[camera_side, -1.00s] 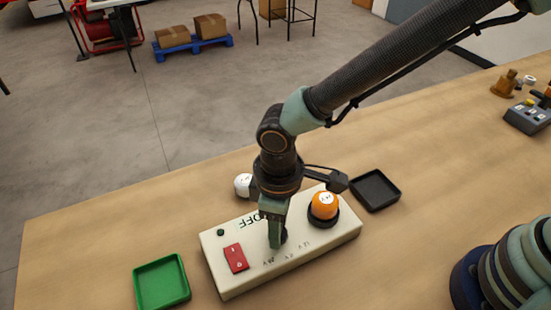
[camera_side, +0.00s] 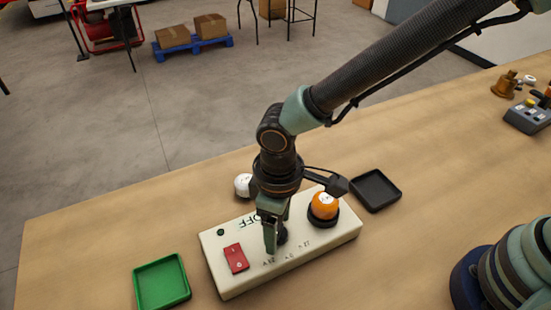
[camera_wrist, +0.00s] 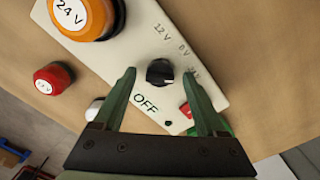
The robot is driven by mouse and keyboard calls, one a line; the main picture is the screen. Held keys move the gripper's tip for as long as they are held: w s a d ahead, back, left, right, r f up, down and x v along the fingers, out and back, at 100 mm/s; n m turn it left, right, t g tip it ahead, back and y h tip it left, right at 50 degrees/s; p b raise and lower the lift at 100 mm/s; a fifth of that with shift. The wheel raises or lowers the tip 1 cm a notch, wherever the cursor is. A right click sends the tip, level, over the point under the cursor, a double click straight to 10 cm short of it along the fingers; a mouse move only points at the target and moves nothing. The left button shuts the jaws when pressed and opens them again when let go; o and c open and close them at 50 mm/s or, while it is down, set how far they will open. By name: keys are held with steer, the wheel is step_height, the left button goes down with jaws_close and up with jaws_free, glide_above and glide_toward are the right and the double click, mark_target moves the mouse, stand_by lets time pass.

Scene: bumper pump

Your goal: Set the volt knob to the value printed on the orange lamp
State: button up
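The pale control box (camera_side: 325,242) lies on the bench. The orange lamp (camera_side: 324,204) sits in a dark ring on its right end; in the wrist view the lamp (camera_wrist: 78,14) reads "24 V". The knob (camera_side: 281,236) is partly hidden in the side view. My gripper (camera_wrist: 160,75) is open, one finger on each side of the knob, with visible gaps.
A red switch (camera_side: 236,258) and "OFF" print are on the box. A white round lamp (camera_side: 243,184) and a red lamp (camera_wrist: 53,78) lie behind it. A green tray (camera_side: 162,282) is left, a black tray (camera_side: 376,191) right. The front bench is clear.

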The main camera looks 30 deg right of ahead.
step_height(320, 180, up, 12)
stand_by(0.6)
steer(key=d+r+m+t, duration=0.2)
steer(key=d+r+m, duration=0.1)
steer(key=d, duration=1.2)
steer(key=d+r+m+t, duration=0.3)
steer(key=d+r+m, duration=0.1)
steer(key=d, duration=1.1)
steer(key=shift+w+d+r+m+t, duration=0.2)
steer(key=shift+w+d+m+t, duration=0.1)
steer(key=shift+m, duration=0.6)
